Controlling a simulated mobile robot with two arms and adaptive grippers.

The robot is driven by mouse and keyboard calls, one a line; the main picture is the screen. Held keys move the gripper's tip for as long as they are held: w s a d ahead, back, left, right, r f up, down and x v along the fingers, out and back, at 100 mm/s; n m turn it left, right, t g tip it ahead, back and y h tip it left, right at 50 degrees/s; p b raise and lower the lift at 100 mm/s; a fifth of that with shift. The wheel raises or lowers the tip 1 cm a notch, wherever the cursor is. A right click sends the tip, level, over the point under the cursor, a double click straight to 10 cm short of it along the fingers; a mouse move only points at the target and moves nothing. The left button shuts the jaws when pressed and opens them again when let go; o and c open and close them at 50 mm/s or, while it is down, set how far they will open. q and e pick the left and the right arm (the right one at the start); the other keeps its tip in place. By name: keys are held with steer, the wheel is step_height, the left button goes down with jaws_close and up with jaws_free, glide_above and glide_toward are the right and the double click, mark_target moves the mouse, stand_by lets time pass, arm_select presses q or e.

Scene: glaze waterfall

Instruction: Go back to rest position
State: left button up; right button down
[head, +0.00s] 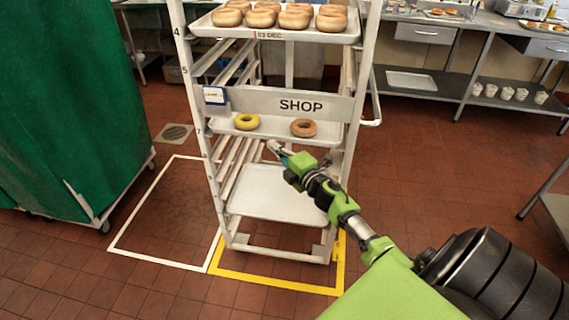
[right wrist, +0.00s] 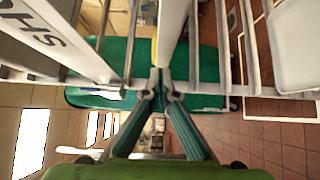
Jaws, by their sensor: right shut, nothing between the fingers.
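My right arm reaches in from the lower right of the head view. My right gripper (head: 274,148) is in front of the rack (head: 343,120), just below the tray with two doughnuts. In the right wrist view the fingers (right wrist: 160,82) come together at their tips with nothing between them, near a rack post. Whether they touch the rack cannot be told. My left gripper is not in view.
The middle tray (head: 275,128) holds a yellow doughnut (head: 247,121) and a brown doughnut (head: 304,128). The top tray (head: 275,36) holds several plain doughnuts; the lower tray (head: 275,195) is bare. A green covered cart (head: 70,100) stands left. Floor right of the rack is open.

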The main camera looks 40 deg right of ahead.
steer(key=s, duration=0.9)
steer(key=s+a+f+m+g, duration=0.25)
steer(key=s+f, duration=0.25)
steer(key=f, duration=0.6)
steer(key=s+a+f+m+g, duration=0.2)
steer(key=s+f+m+g, duration=0.15)
steer(key=f, duration=0.75)
steer(key=s+a+f+m+g, duration=0.25)
steer(key=s+f, duration=0.25)
steer(key=f, duration=0.7)
steer(key=s+a+f+m+g, duration=0.2)
steer(key=s+a+f, duration=0.3)
steer(key=s, duration=0.6)
steer(key=s+a+f+m+g, duration=0.2)
steer(key=s+a+f, duration=0.3)
steer(key=s+f, duration=0.3)
steer(key=s+a+f+m+g+y, duration=0.1)
steer(key=s+a+f+g, duration=0.3)
steer(key=s, duration=1.1)
step_height(320, 180, down, 3)
steer(key=shift+s+a+f+m, duration=0.15)
steer(key=shift+s+a+m, duration=0.2)
steer(key=shift+a+m, duration=0.4)
steer(key=shift+a+g, duration=0.1)
steer(key=shift+g, duration=0.15)
